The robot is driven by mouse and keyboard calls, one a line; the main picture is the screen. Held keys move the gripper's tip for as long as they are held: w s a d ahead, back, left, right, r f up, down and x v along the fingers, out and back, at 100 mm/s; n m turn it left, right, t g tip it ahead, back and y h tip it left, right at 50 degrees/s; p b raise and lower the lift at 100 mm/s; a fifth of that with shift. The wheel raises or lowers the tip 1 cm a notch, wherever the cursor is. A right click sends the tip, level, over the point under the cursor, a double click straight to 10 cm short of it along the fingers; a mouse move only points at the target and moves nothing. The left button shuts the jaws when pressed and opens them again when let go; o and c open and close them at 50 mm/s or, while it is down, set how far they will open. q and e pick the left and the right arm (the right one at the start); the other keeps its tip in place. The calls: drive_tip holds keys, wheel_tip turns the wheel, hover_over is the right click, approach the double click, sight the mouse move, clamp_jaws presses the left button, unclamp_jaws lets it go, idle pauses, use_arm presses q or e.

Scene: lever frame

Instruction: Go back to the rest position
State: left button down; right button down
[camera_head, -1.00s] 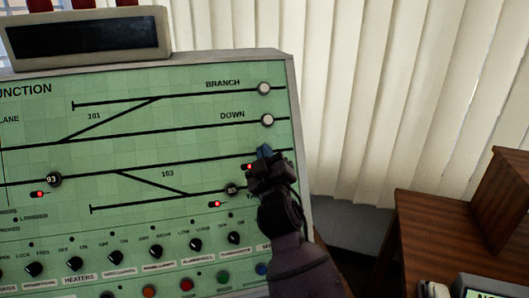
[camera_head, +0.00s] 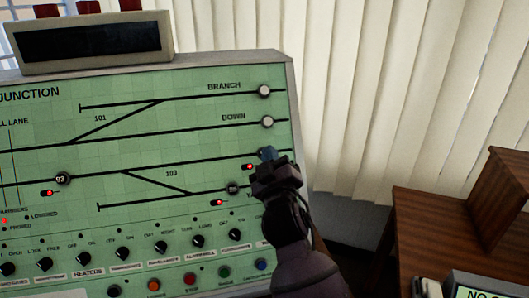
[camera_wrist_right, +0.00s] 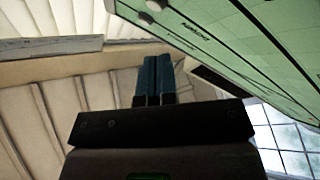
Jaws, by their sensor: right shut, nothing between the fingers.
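My right gripper (camera_head: 268,155) is in front of the right edge of the green signal panel (camera_head: 215,150) in the head view. In the right wrist view the two blue fingers (camera_wrist_right: 153,80) are side by side, shut and empty. The panel (camera_wrist_right: 235,30) shows there at the upper right, apart from the fingers. My left gripper is in no view.
The panel carries round white buttons (camera_head: 265,91), a row of black knobs (camera_head: 122,254) and coloured buttons along its bottom. A dark display box (camera_head: 95,42) sits on top. A wooden desk (camera_head: 430,235) stands at the right. Pale blinds (camera_head: 400,80) hang behind.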

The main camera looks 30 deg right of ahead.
idle(0.5)
drive_tip(key=s+a+f+m+g+y, duration=0.1)
drive_tip(key=s+f+g+y, duration=0.15)
drive_tip(key=f, duration=0.75)
drive_tip(key=s+a+f+m+g+y, duration=0.15)
drive_tip(key=f+y, duration=0.25)
drive_tip(key=f, duration=0.6)
drive_tip(key=s+d+f+g, duration=0.1)
drive_tip(key=s+f, duration=0.4)
drive_tip(key=s, duration=0.1)
drive_tip(key=s+d+f+g, duration=0.1)
drive_tip(key=s+f+g, duration=0.1)
drive_tip(key=s+f, duration=0.4)
drive_tip(key=s+d+f+g, duration=0.1)
drive_tip(key=s+f+g, duration=0.1)
drive_tip(key=s+f, duration=0.3)
drive_tip(key=shift+s+d+f+m, duration=0.1)
drive_tip(key=shift+s+f+m, duration=0.1)
drive_tip(key=shift+s, duration=0.5)
drive_tip(key=shift+s+d+f+m, duration=0.1)
drive_tip(key=shift+s+m, duration=0.05)
drive_tip(key=shift+s, duration=0.5)
